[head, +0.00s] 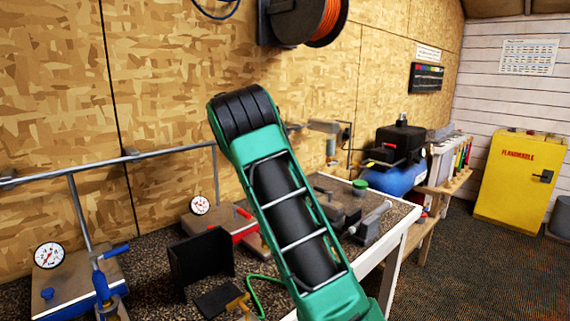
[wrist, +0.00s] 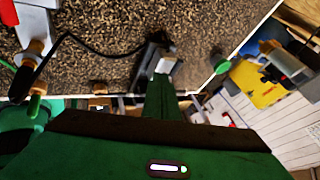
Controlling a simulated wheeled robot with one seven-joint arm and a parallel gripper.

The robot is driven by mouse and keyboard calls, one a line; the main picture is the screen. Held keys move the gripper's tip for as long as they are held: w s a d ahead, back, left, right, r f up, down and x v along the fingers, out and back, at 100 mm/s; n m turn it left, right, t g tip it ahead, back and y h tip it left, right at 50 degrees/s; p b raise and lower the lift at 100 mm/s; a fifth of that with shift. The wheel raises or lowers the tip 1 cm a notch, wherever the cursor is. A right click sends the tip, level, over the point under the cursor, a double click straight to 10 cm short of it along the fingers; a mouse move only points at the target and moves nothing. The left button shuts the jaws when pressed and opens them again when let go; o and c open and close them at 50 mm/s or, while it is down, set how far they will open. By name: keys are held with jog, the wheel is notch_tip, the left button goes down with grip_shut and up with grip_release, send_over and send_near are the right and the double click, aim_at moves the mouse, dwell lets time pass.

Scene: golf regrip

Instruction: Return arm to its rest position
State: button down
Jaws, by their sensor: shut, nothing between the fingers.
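My green and black arm rises through the middle of the head view and hides part of the bench behind it. My gripper is not seen in the head view. In the wrist view, its green body fills the bottom, and its narrow shut fingers (wrist: 166,72) point up the picture with nothing seen held between them. A dark object on the speckled bench shows around the fingertips; I cannot tell whether they touch it.
The speckled bench (head: 150,285) carries gauges, black blocks and a vise-like tool (head: 368,222). A metal rail (head: 120,160) runs at left. A hose reel (head: 305,18) hangs above. A yellow cabinet (head: 515,185) stands at right, with open floor (head: 465,260) before it.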

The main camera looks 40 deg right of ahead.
jog(key=shift+v, duration=1.9)
jog(key=shift+d, duration=0.1)
jog(key=s+d+f+n+y, duration=0.1)
jog(key=s+f+n+y, duration=0.1)
jog(key=s+n, duration=0.6)
jog(key=s+f+n+y, duration=0.2)
jog(key=s+n, duration=0.2)
jog(key=s, duration=0.8)
jog(key=s+a+f+n+t+y, duration=0.1)
jog(key=s+a+f+n, duration=0.4)
jog(key=s+a+n, duration=0.2)
jog(key=s+a+f+n+t+y, duration=0.1)
jog(key=s+a+f+n+t, duration=0.1)
jog(key=s+a+f+n, duration=0.4)
jog(key=s+a+n, duration=0.1)
jog(key=s+a, duration=0.3)
jog(key=a, duration=0.2)
jog(key=shift+s+n, duration=0.3)
jog(key=shift+n, duration=0.1)
jog(key=shift+f, duration=0.15)
